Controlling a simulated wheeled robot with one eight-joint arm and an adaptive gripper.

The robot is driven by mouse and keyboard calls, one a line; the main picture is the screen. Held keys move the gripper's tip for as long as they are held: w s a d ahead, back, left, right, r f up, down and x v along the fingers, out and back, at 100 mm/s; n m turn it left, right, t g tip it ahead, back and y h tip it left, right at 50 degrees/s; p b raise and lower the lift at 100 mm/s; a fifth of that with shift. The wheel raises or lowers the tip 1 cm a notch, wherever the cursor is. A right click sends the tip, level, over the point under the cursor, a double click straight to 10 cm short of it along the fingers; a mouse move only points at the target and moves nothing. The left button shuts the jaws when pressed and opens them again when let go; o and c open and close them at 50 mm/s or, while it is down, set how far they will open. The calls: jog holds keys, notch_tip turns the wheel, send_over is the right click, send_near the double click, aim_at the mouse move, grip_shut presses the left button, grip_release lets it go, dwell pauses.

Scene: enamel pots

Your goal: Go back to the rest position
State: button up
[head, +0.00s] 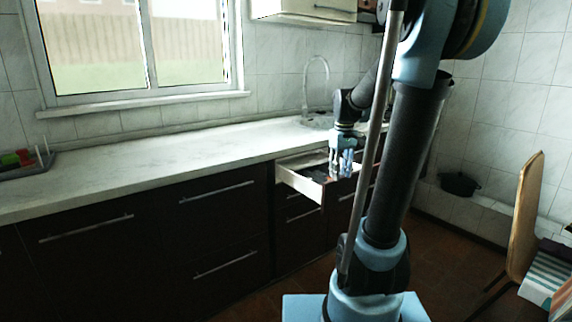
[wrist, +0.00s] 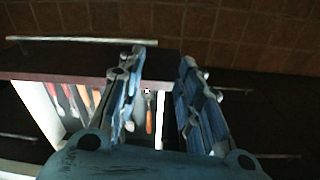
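My gripper (head: 345,160) is over the open drawer (head: 305,180) under the counter in the head view. In the wrist view my gripper (wrist: 165,75) has its two fingers apart, with nothing between the tips. The open drawer (wrist: 45,112) lies below the fingers, its dark front crossing behind them. Utensils with red and orange handles (wrist: 149,115) lie in it, partly hidden by the fingers and palm. My arm is stretched forward and down toward the drawer.
The pale countertop (head: 150,160) runs along the wall, with a faucet (head: 318,75) near the drawer. A dish rack (head: 25,162) stands at the far left. A wooden chair (head: 525,215) and a dark pot (head: 459,184) are at the right. Brown tiled floor lies before the cabinets.

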jog(key=s+f+m, duration=0.1)
jog(key=s+f, duration=0.2)
jog(key=s, duration=0.4)
jog(key=s+f+m+t, duration=0.1)
jog(key=s+f, duration=0.3)
jog(key=s, duration=0.4)
jog(key=s+f+m, duration=0.3)
jog(key=s+f, duration=0.1)
jog(key=s, duration=0.3)
jog(key=shift+s+a+f, duration=0.15)
jog(key=shift+s+a, duration=0.05)
jog(key=shift+s, duration=0.2)
jog(key=shift+w+f, duration=0.2)
jog(key=shift+w, duration=0.2)
